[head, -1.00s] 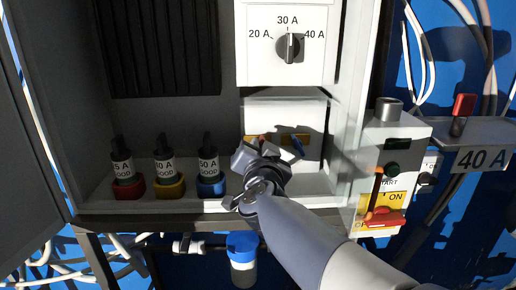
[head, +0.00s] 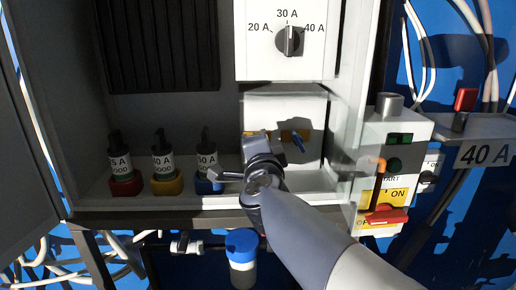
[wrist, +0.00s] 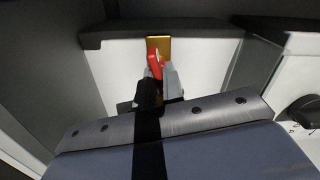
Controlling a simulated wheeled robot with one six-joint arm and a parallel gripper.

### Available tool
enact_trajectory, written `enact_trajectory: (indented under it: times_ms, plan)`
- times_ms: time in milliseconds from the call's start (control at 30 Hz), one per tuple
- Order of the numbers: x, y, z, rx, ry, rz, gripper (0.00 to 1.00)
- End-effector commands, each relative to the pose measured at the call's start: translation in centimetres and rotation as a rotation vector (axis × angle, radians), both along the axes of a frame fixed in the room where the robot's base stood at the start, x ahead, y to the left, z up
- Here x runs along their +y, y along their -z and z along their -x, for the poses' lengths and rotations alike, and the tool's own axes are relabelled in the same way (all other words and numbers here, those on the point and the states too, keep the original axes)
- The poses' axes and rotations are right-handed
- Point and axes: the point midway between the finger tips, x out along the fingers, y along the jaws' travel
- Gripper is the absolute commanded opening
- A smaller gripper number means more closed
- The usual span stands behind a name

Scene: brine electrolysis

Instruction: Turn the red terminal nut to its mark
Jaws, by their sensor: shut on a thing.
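The red terminal nut (wrist: 154,66) shows in the wrist view as a red wing-shaped piece in front of a brass plate (wrist: 158,43) on a white panel. My gripper (wrist: 159,84) is shut on the red nut, its fingers reaching up to it from below. In the head view my gripper (head: 257,146) is at the left part of the white terminal block and hides the red nut. A blue terminal nut (head: 298,143) stands clear to its right on brass. I cannot make out the mark.
Fuses with red (head: 126,184), yellow (head: 167,183) and blue (head: 208,184) bases stand left of my gripper. A dial (head: 289,41) is above. A start box (head: 384,165) is at the right. A blue-capped jar (head: 242,244) is below the cabinet edge.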

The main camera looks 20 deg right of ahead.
Motion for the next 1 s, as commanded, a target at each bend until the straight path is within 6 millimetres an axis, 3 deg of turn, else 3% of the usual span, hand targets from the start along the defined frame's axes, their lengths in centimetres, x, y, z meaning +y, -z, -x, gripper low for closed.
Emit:
enact_trajectory:
  times_ms: [433,1000]
  plan:
    - [-0.02,0.26,0.00,-0.047,0.000,-0.245,0.00]
    - [-0.02,0.25,0.00,-0.055,0.000,-0.288,0.00]
